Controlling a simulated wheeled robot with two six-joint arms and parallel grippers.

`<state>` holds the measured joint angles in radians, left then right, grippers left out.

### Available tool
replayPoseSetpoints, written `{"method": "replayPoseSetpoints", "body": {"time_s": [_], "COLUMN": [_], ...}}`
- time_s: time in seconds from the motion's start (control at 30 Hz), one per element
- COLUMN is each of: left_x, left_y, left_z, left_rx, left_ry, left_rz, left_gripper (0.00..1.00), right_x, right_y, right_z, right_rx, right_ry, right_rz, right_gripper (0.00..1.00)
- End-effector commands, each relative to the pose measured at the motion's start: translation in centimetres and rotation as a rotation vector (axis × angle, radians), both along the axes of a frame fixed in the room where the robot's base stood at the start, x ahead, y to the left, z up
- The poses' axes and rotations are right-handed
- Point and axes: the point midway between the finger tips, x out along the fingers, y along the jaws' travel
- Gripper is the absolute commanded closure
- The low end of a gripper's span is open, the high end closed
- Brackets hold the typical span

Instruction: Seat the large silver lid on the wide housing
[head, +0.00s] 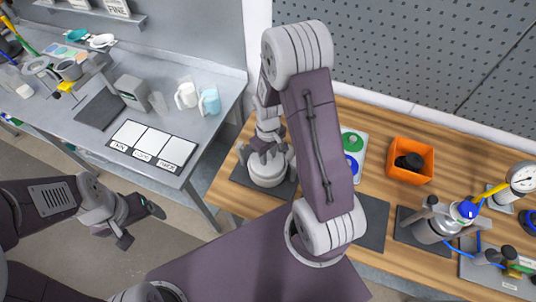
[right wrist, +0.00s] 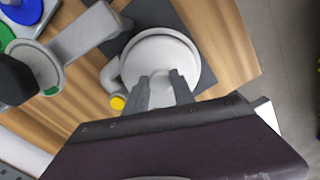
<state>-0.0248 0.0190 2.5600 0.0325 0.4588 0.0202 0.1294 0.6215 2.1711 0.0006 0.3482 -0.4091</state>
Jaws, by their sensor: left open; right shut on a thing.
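My right gripper (head: 266,153) is over the pale round housing (head: 268,178) on the wooden bench. In the right wrist view its two fingers (right wrist: 163,88) are shut on the middle of the large silver lid (right wrist: 160,56), a pale round disc. The lid lies over the housing, which has a curved side pipe (right wrist: 110,76) ending in a yellow cap (right wrist: 117,103). The lid covers the housing's opening, and I cannot tell whether it is fully down. My left gripper (head: 139,221) is open and empty, away from the bench over the floor.
A white tray with a green disc (head: 353,141) and a blue disc (head: 352,166) stands right of the housing. Beyond it are an orange bin (head: 427,165) with dark contents and a gauge (head: 522,178) among fittings. A grey table (head: 205,130) stands at left.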

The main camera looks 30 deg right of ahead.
Motion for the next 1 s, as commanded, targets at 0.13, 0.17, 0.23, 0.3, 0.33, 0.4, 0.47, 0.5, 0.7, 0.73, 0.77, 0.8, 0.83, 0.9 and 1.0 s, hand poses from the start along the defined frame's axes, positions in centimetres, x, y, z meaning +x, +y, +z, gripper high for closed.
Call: {"method": "replayPoseSetpoints", "body": {"time_s": [0.13, 0.17, 0.23, 0.3, 0.33, 0.4, 0.47, 0.5, 0.7, 0.73, 0.77, 0.8, 0.83, 0.9, 1.0], "left_x": [0.0, 0.0, 0.0, 0.0, 0.0, 0.0, 0.0, 0.0, 0.0, 0.0, 0.0, 0.0, 0.0, 0.0, 0.0], "left_y": [0.0, 0.0, 0.0, 0.0, 0.0, 0.0, 0.0, 0.0, 0.0, 0.0, 0.0, 0.0, 0.0, 0.0, 0.0], "left_z": [-0.1, -0.1, -0.1, -0.1, -0.1, -0.1, -0.1, -0.1, -0.1, -0.1, -0.2, -0.2, -0.3, -0.5, -0.9], "left_rx": [0.0, 0.0, 0.0, 0.0, 0.0, 0.0, 0.0, 0.0, 0.0, 0.0, 0.0, 0.0, 0.0, 0.0, 0.0], "left_ry": [0.0, 0.0, 0.0, 0.0, 0.0, 0.0, 0.0, 0.0, 0.0, 0.0, 0.0, 0.0, 0.0, 0.0, 0.0], "left_rz": [0.0, 0.0, 0.0, 0.0, 0.0, 0.0, 0.0, 0.0, 0.0, 0.0, 0.0, 0.0, 0.0, 0.0, 0.0], "left_gripper": [0.17, 0.17, 0.17, 0.17, 0.17, 0.17, 0.17, 0.17, 0.17, 0.17, 0.17, 0.17, 0.17, 0.17, 0.17], "right_x": [0.0, 0.0, 0.0, 0.0, 0.0, 0.0, 0.0, 0.0, 0.0, 0.0, 0.0, 0.0, 0.1, 0.2, 0.2], "right_y": [0.0, 0.0, 0.0, 0.0, 0.0, 0.0, 0.0, 0.0, 0.0, 0.0, 0.0, 0.0, 0.0, 0.0, 0.0], "right_z": [-0.2, -0.3, -0.3, -0.3, -0.3, -0.3, -0.3, -0.3, -0.3, -0.3, -0.2, 0.1, 0.4, 1.7, 4.1], "right_rx": [0.0, 0.0, -0.001, -0.001, -0.001, -0.001, 0.0, 0.0, 0.0, 0.0, 0.0, 0.0, 0.0, -0.001, -0.001], "right_ry": [-0.001, -0.001, -0.001, -0.001, -0.001, -0.001, -0.001, -0.001, 0.001, 0.001, 0.0, -0.001, -0.003, -0.007, -0.009], "right_rz": [0.0, 0.0, 0.0, 0.0, 0.0, 0.0, 0.0, 0.0, 0.0, 0.0, 0.0, 0.0, 0.0, 0.0, 0.0], "right_gripper": [1.0, 1.0, 1.0, 1.0, 1.0, 0.56, 0.44, 0.44, 0.44, 0.44, 0.44, 0.44, 0.44, 0.44, 0.44]}}
